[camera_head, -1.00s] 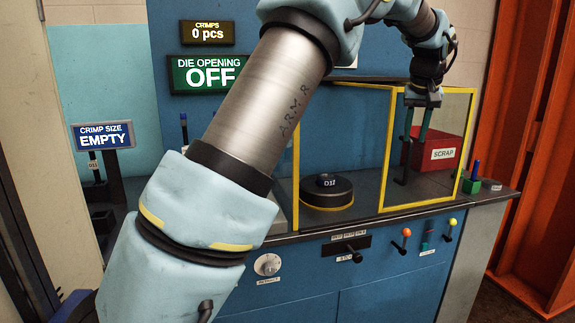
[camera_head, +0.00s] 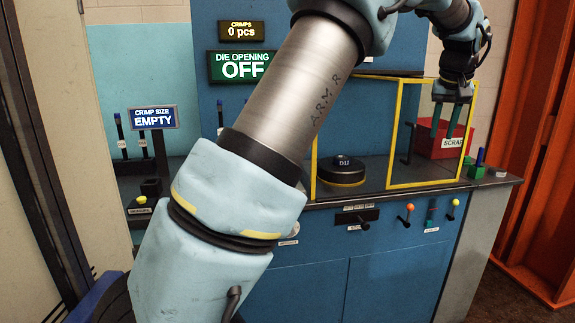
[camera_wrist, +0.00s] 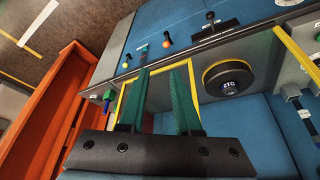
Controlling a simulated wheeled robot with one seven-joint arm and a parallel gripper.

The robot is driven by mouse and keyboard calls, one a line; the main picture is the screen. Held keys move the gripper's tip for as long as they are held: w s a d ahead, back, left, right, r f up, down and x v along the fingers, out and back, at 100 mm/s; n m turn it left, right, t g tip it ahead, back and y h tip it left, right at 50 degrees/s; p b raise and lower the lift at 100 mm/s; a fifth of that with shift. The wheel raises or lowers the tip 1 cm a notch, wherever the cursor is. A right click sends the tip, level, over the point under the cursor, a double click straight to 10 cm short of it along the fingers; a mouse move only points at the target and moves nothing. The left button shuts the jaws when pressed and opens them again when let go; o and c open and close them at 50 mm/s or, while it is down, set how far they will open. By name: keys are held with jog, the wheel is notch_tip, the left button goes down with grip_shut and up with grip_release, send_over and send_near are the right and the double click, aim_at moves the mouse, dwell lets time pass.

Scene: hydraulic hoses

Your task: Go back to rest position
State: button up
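My gripper (camera_head: 449,122) is at the upper right in the head view, in front of the red scrap bin (camera_head: 436,141) and near the yellow-framed guard (camera_head: 387,136). In the wrist view, the two green fingers of my gripper (camera_wrist: 160,76) stand apart with nothing between them. The arm crosses the middle of the head view from lower left to upper right. It hides part of the blue machine (camera_head: 300,285).
A black round die (camera_head: 344,170) sits on the machine's deck inside the guard. Levers with orange (camera_head: 410,208) and yellow (camera_head: 455,203) knobs stick out of the front. An orange post (camera_head: 545,130) stands at the right. The displays read OFF (camera_head: 240,66) and EMPTY (camera_head: 152,117).

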jog(key=a+f+n+g+y, duration=0.1)
jog(key=a+f, duration=0.4)
jog(key=a, duration=0.8)
jog(key=a+f+n, duration=0.1)
jog(key=a+f, duration=0.3)
jog(key=a, duration=0.8)
jog(key=s+a+f, duration=0.3)
jog(key=s+a, duration=0.2)
jog(key=a, duration=0.1)
jog(key=s+a+f+n+g, duration=0.1)
jog(key=s+a+f, duration=0.2)
jog(key=s+a, duration=0.3)
jog(key=s+a+f, duration=0.4)
jog(key=s+a, duration=0.1)
jog(key=a, duration=0.3)
jog(key=shift+s+g+y, duration=0.25)
jog(key=shift+g+y, duration=0.05)
